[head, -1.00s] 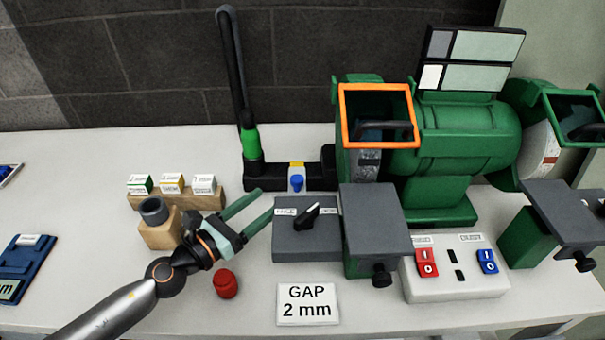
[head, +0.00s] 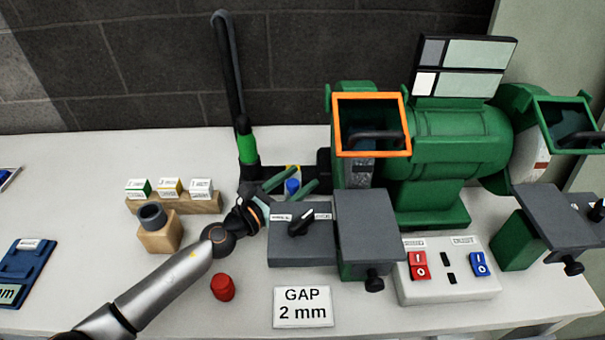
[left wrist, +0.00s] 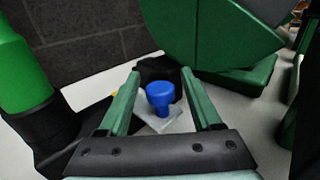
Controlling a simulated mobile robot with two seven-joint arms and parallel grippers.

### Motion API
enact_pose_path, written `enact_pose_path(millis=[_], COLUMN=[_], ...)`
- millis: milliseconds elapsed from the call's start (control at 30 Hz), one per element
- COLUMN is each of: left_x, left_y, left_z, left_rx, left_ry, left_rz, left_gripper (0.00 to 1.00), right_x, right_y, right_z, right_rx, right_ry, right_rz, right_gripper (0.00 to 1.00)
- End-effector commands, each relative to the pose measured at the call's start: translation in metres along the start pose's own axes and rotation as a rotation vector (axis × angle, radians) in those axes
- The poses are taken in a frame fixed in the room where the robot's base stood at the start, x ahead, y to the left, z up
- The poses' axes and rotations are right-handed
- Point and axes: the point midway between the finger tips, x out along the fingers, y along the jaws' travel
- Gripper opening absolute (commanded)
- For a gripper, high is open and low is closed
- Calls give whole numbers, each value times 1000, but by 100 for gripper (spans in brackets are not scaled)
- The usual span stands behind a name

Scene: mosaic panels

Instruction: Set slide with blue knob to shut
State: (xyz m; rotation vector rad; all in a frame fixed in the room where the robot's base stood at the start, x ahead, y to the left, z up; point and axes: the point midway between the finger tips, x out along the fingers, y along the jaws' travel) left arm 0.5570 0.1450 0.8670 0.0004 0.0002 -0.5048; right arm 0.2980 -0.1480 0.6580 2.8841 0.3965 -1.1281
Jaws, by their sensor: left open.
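The slide's blue knob (head: 292,186) stands at the foot of the black hose fitting, left of the green grinder. In the left wrist view the blue knob (left wrist: 160,97) shows upright on a pale plate (left wrist: 160,124). My left gripper (head: 295,178) is open, with its green fingers on either side of the knob. The left wrist view shows the two fingertips (left wrist: 164,72) apart, with the knob between them and visible space on both sides. The slide's body is partly hidden by the fingers in the head view. My right gripper is not in view.
The grey block with a black lever (head: 300,223) lies just in front of my left gripper. The green grinder (head: 455,140) stands to the right, the black pipe with green band (head: 246,145) behind. A red knob (head: 223,287) and gap card (head: 303,307) are nearer the front.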

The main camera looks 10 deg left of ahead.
Motion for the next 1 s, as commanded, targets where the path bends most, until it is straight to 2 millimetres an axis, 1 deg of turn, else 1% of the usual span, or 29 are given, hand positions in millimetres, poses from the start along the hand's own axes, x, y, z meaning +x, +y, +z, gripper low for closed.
enact_pose_path(millis=[33,100,200,467,567,1000], left_x=[6,12,16,17,16,16], left_y=[0,0,0,0,0,0], left_z=[0,0,0,0,0,0], left_rx=[-1,0,-1,0,0,0], left_ry=[-1,-1,0,0,1,1], left_rz=[1,0,-1,-1,-1,0], left_gripper=[66,66,66,66,57,7], right_x=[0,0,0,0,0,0], right_y=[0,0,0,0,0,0], right_z=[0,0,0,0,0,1], right_rx=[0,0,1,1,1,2], right_ry=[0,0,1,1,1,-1], right_rz=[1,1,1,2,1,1], right_gripper=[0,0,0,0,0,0])
